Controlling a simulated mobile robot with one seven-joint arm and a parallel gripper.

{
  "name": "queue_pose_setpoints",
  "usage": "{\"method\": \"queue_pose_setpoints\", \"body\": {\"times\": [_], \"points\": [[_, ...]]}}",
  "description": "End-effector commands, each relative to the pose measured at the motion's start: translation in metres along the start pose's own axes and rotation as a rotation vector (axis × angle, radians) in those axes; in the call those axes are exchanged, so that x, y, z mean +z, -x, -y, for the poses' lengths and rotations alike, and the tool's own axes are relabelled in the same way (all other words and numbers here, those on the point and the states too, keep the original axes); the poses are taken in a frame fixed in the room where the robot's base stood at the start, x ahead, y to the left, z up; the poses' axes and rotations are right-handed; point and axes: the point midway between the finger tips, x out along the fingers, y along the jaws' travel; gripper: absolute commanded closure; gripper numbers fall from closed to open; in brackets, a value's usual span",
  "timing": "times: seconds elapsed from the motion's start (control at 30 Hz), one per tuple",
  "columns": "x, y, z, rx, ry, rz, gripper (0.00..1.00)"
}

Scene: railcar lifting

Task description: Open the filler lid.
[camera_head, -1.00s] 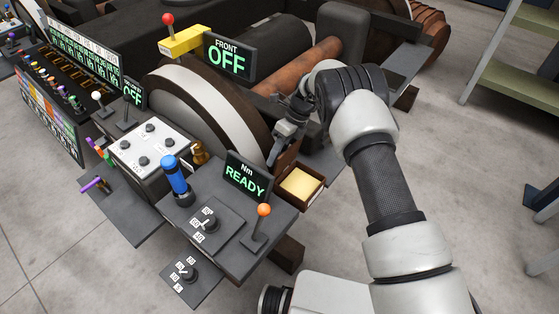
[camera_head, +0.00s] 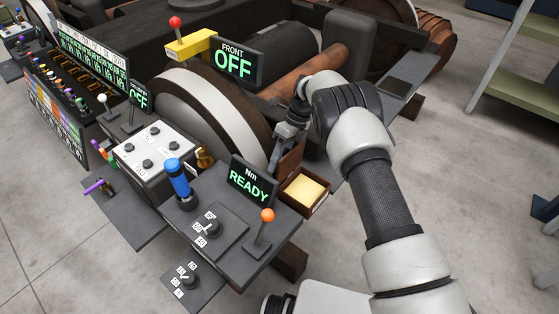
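My gripper (camera_head: 279,156) is at the end of the arm, pointing down beside the big wheel and behind the READY display. It is small and partly in shadow, and the gap between its fingers cannot be made out. A small brown upright panel (camera_head: 291,158) stands right next to the fingers, on their right side. It may be the filler lid, but I cannot tell for sure, nor whether the fingers touch it.
A brown open box (camera_head: 319,205) with a yellow block (camera_head: 303,190) in it sits just right of the READY display (camera_head: 252,182). An orange-knobbed lever (camera_head: 266,216) and a blue handle (camera_head: 178,180) stand on the console. A FRONT OFF display (camera_head: 233,62) is above the wheel.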

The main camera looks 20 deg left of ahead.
Motion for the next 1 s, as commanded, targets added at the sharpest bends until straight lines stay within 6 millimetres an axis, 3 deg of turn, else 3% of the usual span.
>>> {"method": "queue_pose_setpoints", "body": {"times": [0.17,0.33,0.8,1.0], "points": [[0.000,0.001,0.000,0.000,0.000,0.001,0.58],[0.001,0.018,0.000,-0.002,0.000,0.003,0.58],[0.001,0.129,0.000,-0.003,0.001,0.003,0.58],[0.000,0.161,0.000,-0.001,0.000,0.001,0.58]]}}
